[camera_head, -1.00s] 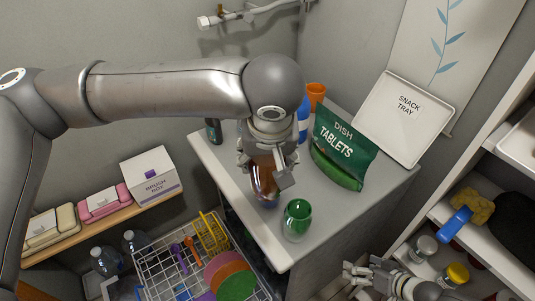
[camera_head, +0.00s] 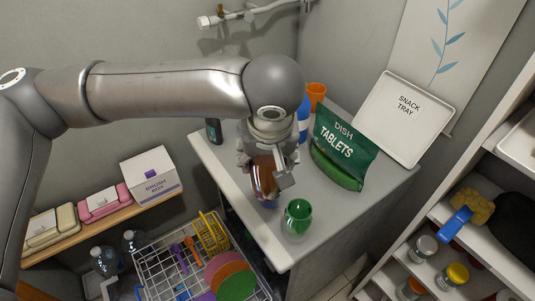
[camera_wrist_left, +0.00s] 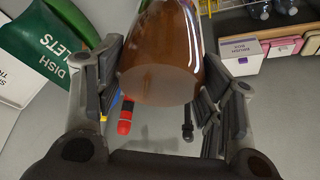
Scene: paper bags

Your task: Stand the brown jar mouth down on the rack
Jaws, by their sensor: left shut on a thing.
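The brown jar (camera_head: 264,177) is in my left gripper (camera_head: 268,178), over the light grey counter top. In the left wrist view the brown jar (camera_wrist_left: 160,65) sits between the two fingers of the left gripper (camera_wrist_left: 160,80), its broad round end facing the camera. I cannot tell which end is its mouth. The wire rack (camera_head: 160,262) stands low at the lower left of the counter, holding plates and utensils. My right gripper is not in view.
A green glass (camera_head: 298,217) stands on the counter (camera_head: 240,190) near its front corner. A brush box (camera_head: 152,178) stands on the left shelf.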

